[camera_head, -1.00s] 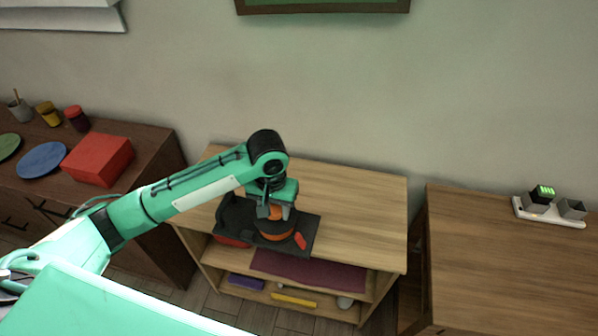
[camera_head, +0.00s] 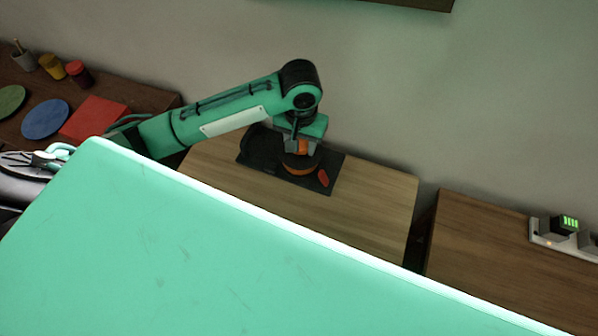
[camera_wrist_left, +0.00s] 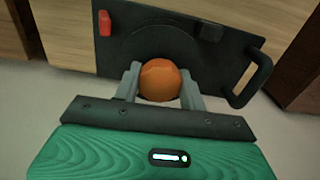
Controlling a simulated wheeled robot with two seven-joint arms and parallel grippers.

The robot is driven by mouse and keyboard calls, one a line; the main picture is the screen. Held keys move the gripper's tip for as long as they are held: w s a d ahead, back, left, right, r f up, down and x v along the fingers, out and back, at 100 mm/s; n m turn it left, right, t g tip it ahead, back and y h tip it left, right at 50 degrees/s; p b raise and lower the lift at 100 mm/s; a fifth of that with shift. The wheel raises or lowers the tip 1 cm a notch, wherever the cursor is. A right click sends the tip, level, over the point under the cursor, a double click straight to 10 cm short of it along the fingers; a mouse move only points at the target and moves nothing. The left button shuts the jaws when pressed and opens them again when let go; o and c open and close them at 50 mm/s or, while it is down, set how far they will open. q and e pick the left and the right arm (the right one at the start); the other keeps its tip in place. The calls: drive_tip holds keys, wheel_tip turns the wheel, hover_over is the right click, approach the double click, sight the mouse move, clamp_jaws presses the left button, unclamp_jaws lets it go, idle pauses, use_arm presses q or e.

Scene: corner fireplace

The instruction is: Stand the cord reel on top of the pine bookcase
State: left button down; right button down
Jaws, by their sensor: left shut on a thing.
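The cord reel (camera_head: 262,151) is black, with an orange knob and a red part. My left gripper (camera_head: 301,147) is shut on the orange knob, which shows between its two fingers in the left wrist view (camera_wrist_left: 160,80). In the head view the reel is over the left-back part of the light wood top of the pine bookcase (camera_head: 350,215). Its black plate looks broad from above; I cannot tell whether it touches the top. My own teal body hides the bookcase's front and shelves. My right gripper is not in view.
A dark cabinet at left holds a red box (camera_head: 95,118), a blue plate (camera_head: 46,119) and small jars. At right a brown cabinet (camera_head: 480,240) carries a white power strip (camera_head: 552,238). The right part of the bookcase top is clear. A wall stands behind.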

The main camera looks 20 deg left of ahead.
use_arm(q)
wheel_tip(320, 180, down, 16)
drive_tip(key=p, duration=0.2)
drive_tip(key=shift+f+p, duration=0.2)
drive_tip(key=shift+p, duration=0.1)
drive_tip(key=c, duration=0.9)
unclamp_jaws()
drive_tip(key=shift+f, duration=0.15)
drive_tip(key=shift+o, duration=0.5)
